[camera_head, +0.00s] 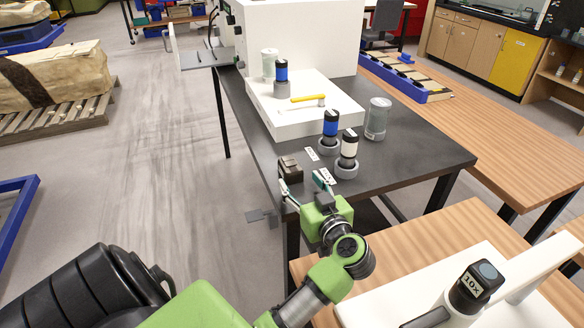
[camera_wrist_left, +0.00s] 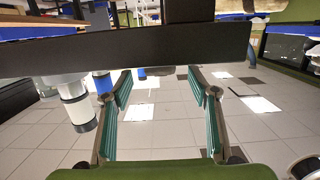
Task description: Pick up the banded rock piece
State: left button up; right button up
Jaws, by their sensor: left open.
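A small dark brown block (camera_head: 290,168), which looks like the banded rock piece, sits near the front left edge of the dark table (camera_head: 400,157). Its bands are too small to make out. In the left wrist view a dark brown block (camera_wrist_left: 187,10), cut by the top edge, sits against the table's dark slab (camera_wrist_left: 150,50). My left gripper (camera_head: 303,184) is open and empty at the table's near end, just on the near side of the block. Its spread fingers also show in the left wrist view (camera_wrist_left: 160,84). My right gripper is not in view.
A grey-green jar (camera_head: 377,118) and a white slab (camera_head: 325,120) with a yellow-handled hammer (camera_head: 308,98) are farther back.

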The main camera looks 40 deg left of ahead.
aim_at(290, 169)
pick_arm(q)
jog(key=shift+x, duration=1.25)
jog(key=shift+w+a, duration=0.15)
jog(key=shift+w, duration=0.1)
jog(key=p+x, duration=0.1)
jog(key=x, duration=0.3)
jog(key=shift+s+a, duration=0.1)
jog(key=shift+a, duration=0.1)
jog(key=shift+w+a+f, duration=0.15)
jog(key=shift+w+a, duration=0.1)
jog(key=shift+a, duration=0.2)
jog(key=shift+d, duration=0.1)
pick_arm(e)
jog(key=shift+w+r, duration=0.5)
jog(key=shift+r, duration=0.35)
pick_arm(q)
jog(key=c, duration=1.4)
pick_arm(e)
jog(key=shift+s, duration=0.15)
